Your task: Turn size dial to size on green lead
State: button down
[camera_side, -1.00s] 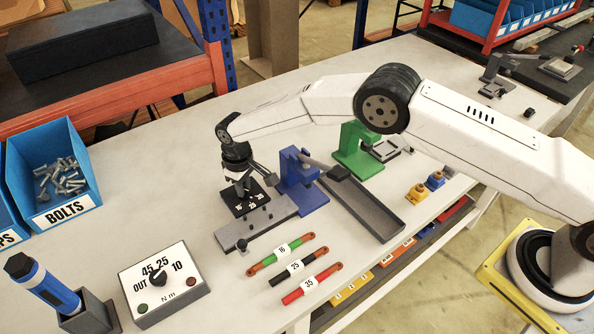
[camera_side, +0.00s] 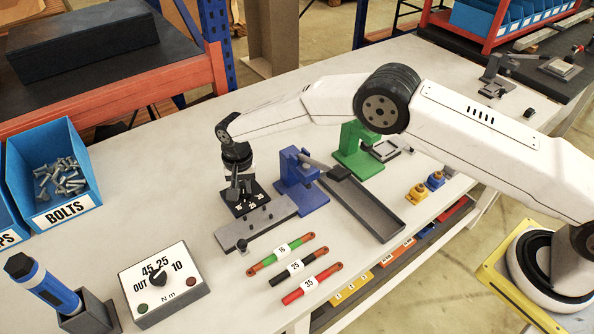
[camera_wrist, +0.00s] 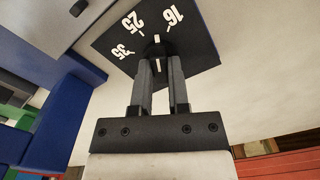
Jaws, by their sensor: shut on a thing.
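The size dial's black plate (camera_side: 238,208) is marked 16, 25 and 35 and sits at the left end of a grey fixture (camera_side: 256,222). It also fills the top of the wrist view (camera_wrist: 205,52). My gripper (camera_side: 245,190) points down over the plate. In the wrist view my gripper (camera_wrist: 158,58) is shut on the small dark dial knob (camera_wrist: 156,48), with white marks at its tip. I cannot tell surely which number the knob points at. The green lead (camera_side: 281,255), with orange ends, carries a tag reading 16 and lies on the table.
A black lead (camera_side: 299,267) tagged 25 and a red lead (camera_side: 311,285) tagged 35 lie in front. A blue press (camera_side: 298,180), a grey tray (camera_side: 365,205) and a green press (camera_side: 358,150) stand to the right. A torque box (camera_side: 164,283) is front left.

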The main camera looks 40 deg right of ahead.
aim_at(244, 188)
jog(key=shift+m, duration=2.2)
jog(key=c, duration=0.6)
grip_release()
jog(key=shift+r, duration=0.1)
jog(key=shift+r, duration=3.85)
